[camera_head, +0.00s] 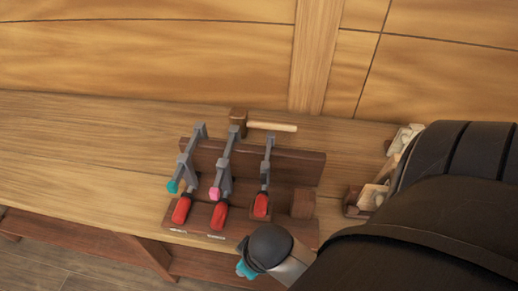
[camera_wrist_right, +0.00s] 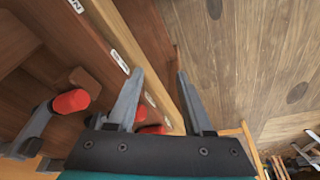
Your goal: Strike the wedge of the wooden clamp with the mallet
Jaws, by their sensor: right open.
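What looks like the mallet, with a dark wooden head (camera_head: 238,117) and a pale handle (camera_head: 273,127), lies behind the clamp rack on the bench in the head view. Pale wooden pieces (camera_head: 373,196), perhaps wooden clamps or wedges, are at the right, partly hidden by my right arm; I cannot pick out the clamp to be struck. My right gripper (camera_wrist_right: 160,72) is open and empty in the wrist view, beside the rack's labelled front edge. In the head view my right arm hides its fingers. My left gripper is not in view.
The bench (camera_head: 80,150) is clear at left. A planked wall (camera_head: 150,60) stands behind.

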